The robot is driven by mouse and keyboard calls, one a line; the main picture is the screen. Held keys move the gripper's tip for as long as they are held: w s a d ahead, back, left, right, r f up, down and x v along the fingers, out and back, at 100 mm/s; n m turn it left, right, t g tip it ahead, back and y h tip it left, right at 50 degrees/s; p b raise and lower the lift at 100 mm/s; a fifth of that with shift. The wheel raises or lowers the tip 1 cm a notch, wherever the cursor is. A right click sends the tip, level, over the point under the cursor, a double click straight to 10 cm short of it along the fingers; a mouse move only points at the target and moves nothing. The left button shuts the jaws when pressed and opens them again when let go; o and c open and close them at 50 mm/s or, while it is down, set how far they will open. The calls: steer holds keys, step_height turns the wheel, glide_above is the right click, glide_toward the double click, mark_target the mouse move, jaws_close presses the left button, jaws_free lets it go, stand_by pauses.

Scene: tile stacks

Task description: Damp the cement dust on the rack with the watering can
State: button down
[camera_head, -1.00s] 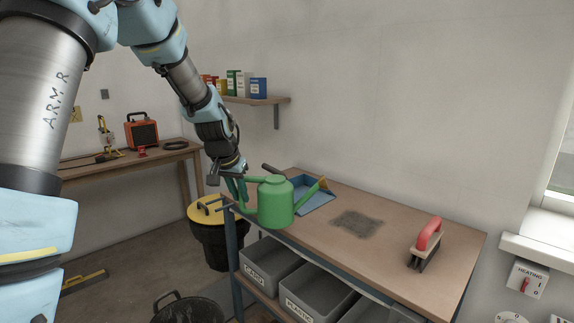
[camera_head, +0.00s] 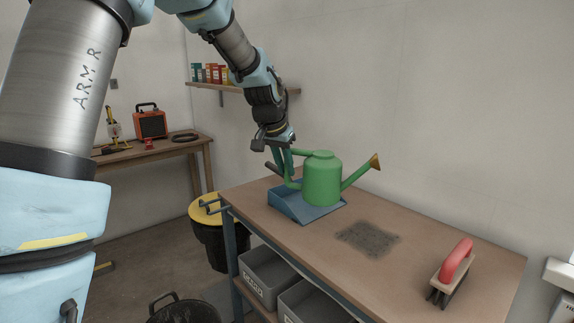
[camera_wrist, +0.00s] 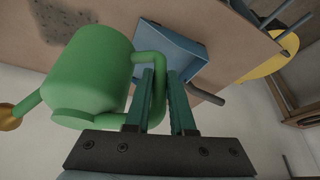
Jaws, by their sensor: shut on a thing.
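The green watering can (camera_head: 322,182) is upright in the head view, above or in front of the blue dustpan on the rack; I cannot tell the gap beneath it. My gripper (camera_head: 284,162) is shut on its handle, which also shows between the fingers in the wrist view (camera_wrist: 158,92). Its spout with a yellow-brown rose (camera_head: 375,162) points right. The grey cement dust (camera_head: 367,238) is a dark patch on the wooden top of the rack (camera_head: 300,240), right of and nearer than the can. The dust also shows at the upper left in the wrist view (camera_wrist: 68,22).
The blue dustpan (camera_head: 288,205) lies at the rack top's left part. A red-handled brush (camera_head: 453,268) stands at the right. Grey bins (camera_head: 268,275) sit below. A yellow-lidded bin (camera_head: 205,209) stands left of the rack. The wall rises behind.

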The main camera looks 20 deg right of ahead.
mark_target(286, 180)
steer(key=shift+f+b, duration=1.3)
steer(key=shift+f, duration=0.7)
steer(key=shift+s+d+r+t+y+p, duration=0.1)
steer(key=shift+d+r+t+y+p, duration=0.1)
steer(key=shift+r, duration=0.25)
steer(key=shift+d+r+t+y+p, duration=0.1)
steer(key=shift+r+p, duration=0.1)
steer(key=shift+r, duration=0.2)
step_height(286, 180, up, 11)
steer(key=s+d+m+t+y, duration=0.1)
steer(key=s+d+t+y, duration=0.1)
steer(key=t+y, duration=0.3)
steer(key=shift+s+d+m+p, duration=0.15)
steer(key=shift+m+p, duration=0.15)
steer(key=shift+s, duration=0.2)
